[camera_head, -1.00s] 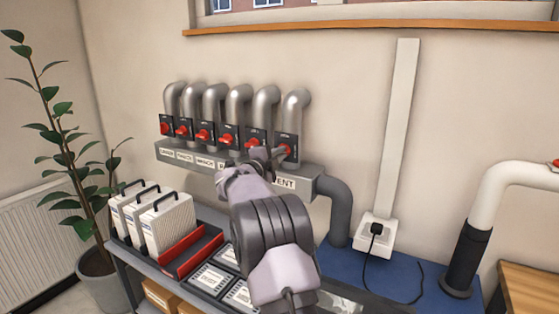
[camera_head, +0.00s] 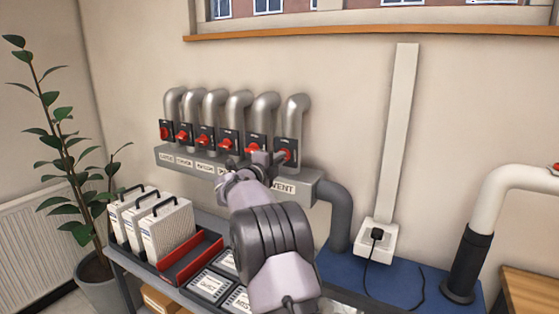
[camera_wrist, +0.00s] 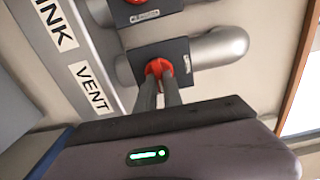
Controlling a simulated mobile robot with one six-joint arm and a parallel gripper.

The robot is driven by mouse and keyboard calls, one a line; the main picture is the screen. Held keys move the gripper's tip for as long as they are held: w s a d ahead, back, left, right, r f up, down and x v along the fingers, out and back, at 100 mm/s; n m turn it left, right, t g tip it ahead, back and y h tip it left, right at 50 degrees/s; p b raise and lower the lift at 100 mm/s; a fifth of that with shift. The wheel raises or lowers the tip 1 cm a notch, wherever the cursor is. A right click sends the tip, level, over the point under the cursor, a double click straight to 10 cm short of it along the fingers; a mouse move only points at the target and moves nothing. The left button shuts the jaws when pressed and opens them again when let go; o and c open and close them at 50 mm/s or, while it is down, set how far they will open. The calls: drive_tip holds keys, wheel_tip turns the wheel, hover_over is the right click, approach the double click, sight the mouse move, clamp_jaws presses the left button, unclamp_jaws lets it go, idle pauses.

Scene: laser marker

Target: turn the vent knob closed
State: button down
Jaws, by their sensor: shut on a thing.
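The vent knob (camera_wrist: 158,68) is red and sits on a dark plate (camera_wrist: 180,52) beside the "VENT" label (camera_wrist: 92,88) in the wrist view. In the head view the vent knob (camera_head: 287,154) is the rightmost of the row, partly hidden by my gripper (camera_head: 272,158). In the wrist view the two fingers of my gripper (camera_wrist: 161,84) reach onto the knob and are shut on it. The knob's exact turn angle is hard to tell, as the fingers cover part of it.
Several similar red knobs (camera_head: 204,141) on pipes stand in a row to the left, the nearest close beside my gripper. Below are white filter boxes (camera_head: 166,230), a red tray (camera_head: 192,262) and a blue bench top (camera_head: 400,283). A grey duct (camera_head: 337,215) bends down at right.

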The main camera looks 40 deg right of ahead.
drive_tip(key=c, duration=1.5)
unclamp_jaws()
drive_tip(key=p+v, duration=0.2)
drive_tip(key=v, duration=1.5)
drive_tip(key=shift+s+a+p, duration=0.15)
drive_tip(key=shift+a+p, duration=0.05)
drive_tip(key=shift+p, duration=0.2)
